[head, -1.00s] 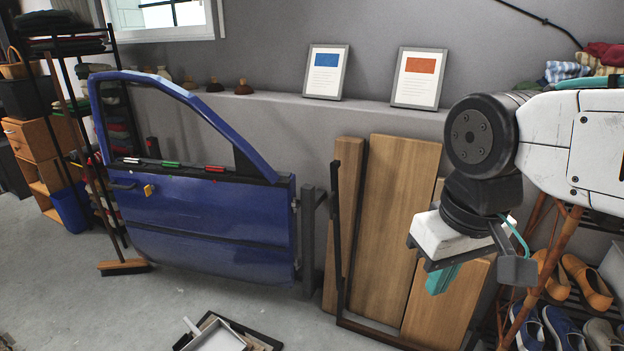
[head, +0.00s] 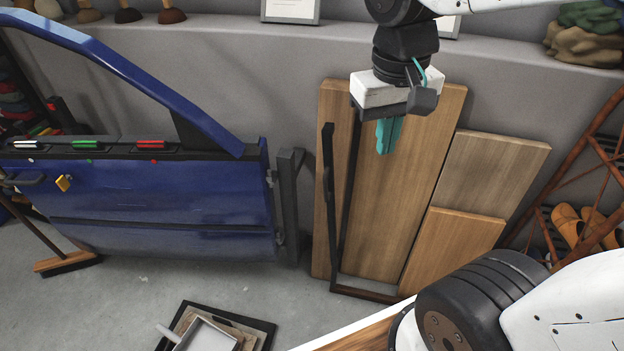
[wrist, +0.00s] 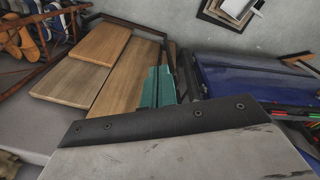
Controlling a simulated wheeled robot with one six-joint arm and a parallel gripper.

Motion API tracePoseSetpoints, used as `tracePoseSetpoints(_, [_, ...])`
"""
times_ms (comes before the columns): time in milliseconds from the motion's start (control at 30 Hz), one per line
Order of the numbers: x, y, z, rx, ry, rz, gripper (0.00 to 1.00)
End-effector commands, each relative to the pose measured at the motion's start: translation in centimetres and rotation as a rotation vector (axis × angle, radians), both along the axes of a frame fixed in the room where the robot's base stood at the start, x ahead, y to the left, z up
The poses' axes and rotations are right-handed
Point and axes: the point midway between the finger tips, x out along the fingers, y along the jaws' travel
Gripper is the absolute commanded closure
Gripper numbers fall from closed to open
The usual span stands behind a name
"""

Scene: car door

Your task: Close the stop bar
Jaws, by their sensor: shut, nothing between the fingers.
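A black upright bar (head: 330,205), which looks like the stop bar, stands just right of the car door and in front of the wooden boards. A low rail (head: 365,292) runs right from its foot along the floor. My gripper (head: 388,138) is to the right of the bar's top and points down, in front of the tallest board in the picture. Its teal fingers are shut and empty, apart from the bar. The fingers (wrist: 157,88) also show in the wrist view against the boards. The blue car door (head: 160,205) is upright on a dark grey post (head: 289,205).
Several wooden boards (head: 475,172) lean on the grey wall. A rack with orange shoes (head: 568,228) stands at the right. A tray (head: 210,335) lies on the floor in front, and a broom (head: 68,263) is at the left. Floor between door and tray is clear.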

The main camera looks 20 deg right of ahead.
Motion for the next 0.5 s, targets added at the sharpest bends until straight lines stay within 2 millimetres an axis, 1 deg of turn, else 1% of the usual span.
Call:
tracePoseSetpoints(33, [2.1,0.2,-0.4,-0.015,0.026,-0.02,1.0])
tracePoseSetpoints(167, [7.1,0.9,-1.6,-0.062,0.067,-0.084,1.0])
tracePoseSetpoints(200, [8.7,1.3,-2.2,-0.077,0.077,-0.101,1.0])
tracePoseSetpoints(267, [11.0,1.8,-3.3,-0.1,0.092,-0.128,1.0])
tracePoseSetpoints(300, [12.5,2.3,-4.2,-0.116,0.102,-0.144,1.0])
tracePoseSetpoints(367, [14.7,3.0,-5.7,-0.143,0.115,-0.168,1.0])
tracePoseSetpoints(400, [16.1,3.6,-6.8,-0.159,0.121,-0.183,1.0])
tracePoseSetpoints(467, [18.2,4.4,-8.6,-0.185,0.13,-0.205,1.0])
tracePoseSetpoints(500, [19.5,5.1,-10.0,-0.203,0.137,-0.219,1.0])
